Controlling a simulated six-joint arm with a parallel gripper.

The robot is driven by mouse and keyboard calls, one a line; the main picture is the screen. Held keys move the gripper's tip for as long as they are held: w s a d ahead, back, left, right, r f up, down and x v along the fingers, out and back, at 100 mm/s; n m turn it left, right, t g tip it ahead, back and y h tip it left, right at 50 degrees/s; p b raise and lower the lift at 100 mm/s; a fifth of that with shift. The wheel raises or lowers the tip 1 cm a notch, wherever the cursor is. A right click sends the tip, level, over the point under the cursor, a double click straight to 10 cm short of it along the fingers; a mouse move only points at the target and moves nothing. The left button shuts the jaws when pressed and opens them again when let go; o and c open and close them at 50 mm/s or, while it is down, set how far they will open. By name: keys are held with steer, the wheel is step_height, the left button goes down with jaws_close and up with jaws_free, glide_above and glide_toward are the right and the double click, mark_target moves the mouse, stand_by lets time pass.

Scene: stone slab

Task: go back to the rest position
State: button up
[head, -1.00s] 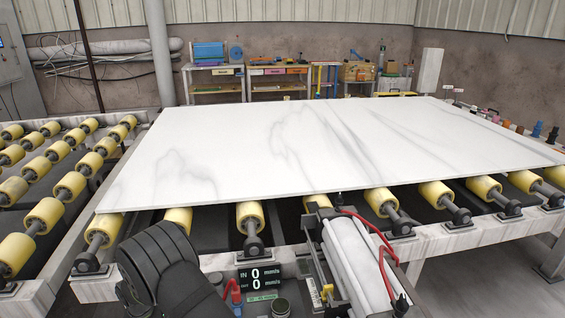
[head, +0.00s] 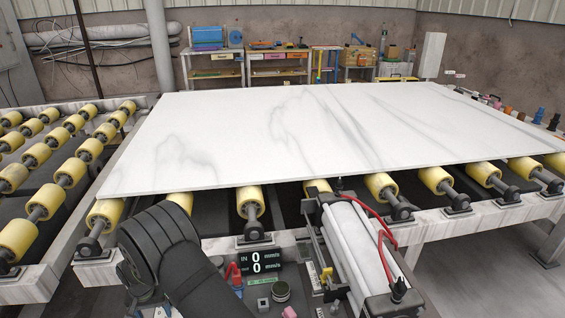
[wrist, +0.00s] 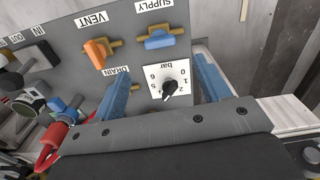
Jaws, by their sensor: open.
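My gripper (wrist: 162,72) shows in the wrist view with its two blue fingers spread apart and nothing between them. It is in front of a grey valve panel (wrist: 65,40), and the fingers lie over the panel's lower part. A pressure dial (wrist: 168,84) marked "bar" with a black knob shows between the fingers. In the head view my dark arm is at the bottom left, below the slab's front edge; my fingers cannot be made out there.
An orange VENT valve (wrist: 97,50) and a blue SUPPLY valve (wrist: 158,40) stick out of the panel. A white marble slab (head: 300,135) lies on yellow rollers (head: 250,200).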

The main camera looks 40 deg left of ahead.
step_height(320, 180, up, 9)
step_height(320, 180, down, 11)
steer(key=n+t, duration=0.1)
steer(key=n, duration=0.8)
steer(key=n+t, duration=0.1)
steer(key=n, duration=0.4)
steer(key=shift+s+r+t, duration=0.1)
steer(key=shift+r+t, duration=0.1)
steer(key=shift+t, duration=0.1)
steer(key=shift+f+n+t+h, duration=0.2)
steer(key=shift+f+n, duration=0.4)
steer(key=shift+n, duration=0.4)
steer(key=shift+f+n+t+h, duration=0.1)
steer(key=shift+f+n+t, duration=0.1)
steer(key=shift+f+n, duration=0.6)
steer(key=shift+r, duration=0.2)
